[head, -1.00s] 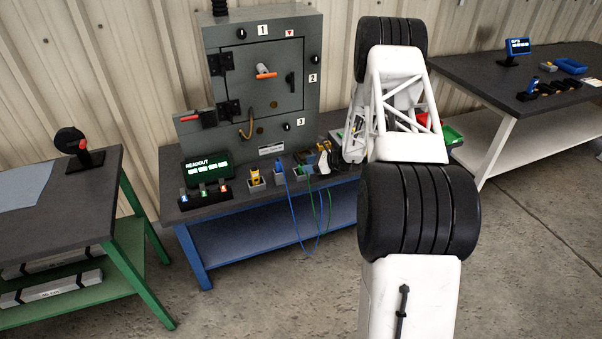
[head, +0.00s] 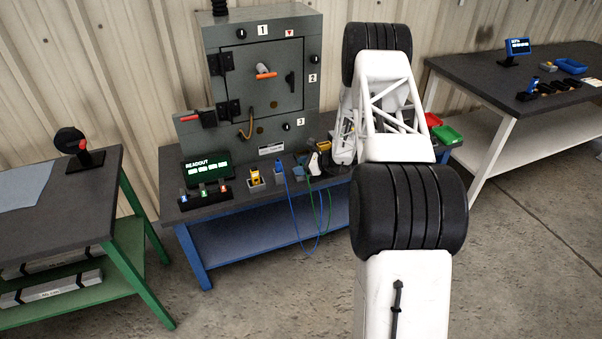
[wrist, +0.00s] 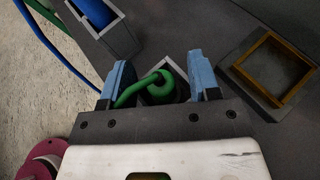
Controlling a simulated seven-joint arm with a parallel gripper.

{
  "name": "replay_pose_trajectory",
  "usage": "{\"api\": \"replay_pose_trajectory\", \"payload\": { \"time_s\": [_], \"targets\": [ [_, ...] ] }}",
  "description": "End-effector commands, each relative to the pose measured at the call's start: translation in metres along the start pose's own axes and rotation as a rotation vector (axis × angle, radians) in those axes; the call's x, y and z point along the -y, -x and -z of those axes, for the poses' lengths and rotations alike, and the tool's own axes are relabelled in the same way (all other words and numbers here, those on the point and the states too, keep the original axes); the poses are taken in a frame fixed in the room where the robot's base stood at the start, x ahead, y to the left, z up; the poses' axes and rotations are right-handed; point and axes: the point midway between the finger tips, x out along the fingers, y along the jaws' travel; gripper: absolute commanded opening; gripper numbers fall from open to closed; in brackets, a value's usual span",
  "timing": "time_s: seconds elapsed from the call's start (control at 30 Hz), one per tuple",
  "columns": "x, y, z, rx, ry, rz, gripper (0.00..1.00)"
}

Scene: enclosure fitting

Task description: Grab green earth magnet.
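The green earth magnet (wrist: 158,88) shows in the wrist view as a rounded green piece with a green lead curling off to the left. It sits at a grey square holder (wrist: 178,68). My gripper (wrist: 161,80) is open, with one blue finger on each side of the magnet. Gaps show between the fingers and its rounded body; the lead passes close to the left finger, and I cannot tell whether they touch. In the head view the green lead (head: 328,208) hangs over the bench front, and my arm and gripper hide much of that bench end.
A blue plug in a grey holder (wrist: 118,38) stands left of my gripper. A yellow-rimmed box (wrist: 247,76) lies to the right. In the head view, the grey enclosure (head: 225,60) stands behind, with the readout (head: 207,165) and a yellow tool (head: 254,176) at left.

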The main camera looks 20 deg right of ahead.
Motion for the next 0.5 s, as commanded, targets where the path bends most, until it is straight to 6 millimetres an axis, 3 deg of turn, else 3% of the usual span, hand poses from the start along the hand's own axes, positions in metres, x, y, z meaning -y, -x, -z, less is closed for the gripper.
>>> {"api": "replay_pose_trajectory", "payload": {
  "time_s": [0.03, 0.37, 0.5],
  "targets": [
    [0.0000, 0.0001, 0.0000, 0.000, 0.000, 0.000, 0.50],
    [0.0000, 0.0001, -0.0001, 0.000, 0.000, 0.000, 0.00],
    [0.0002, 0.0001, -0.0003, 0.000, 0.000, 0.000, 0.00]
  ]
}}
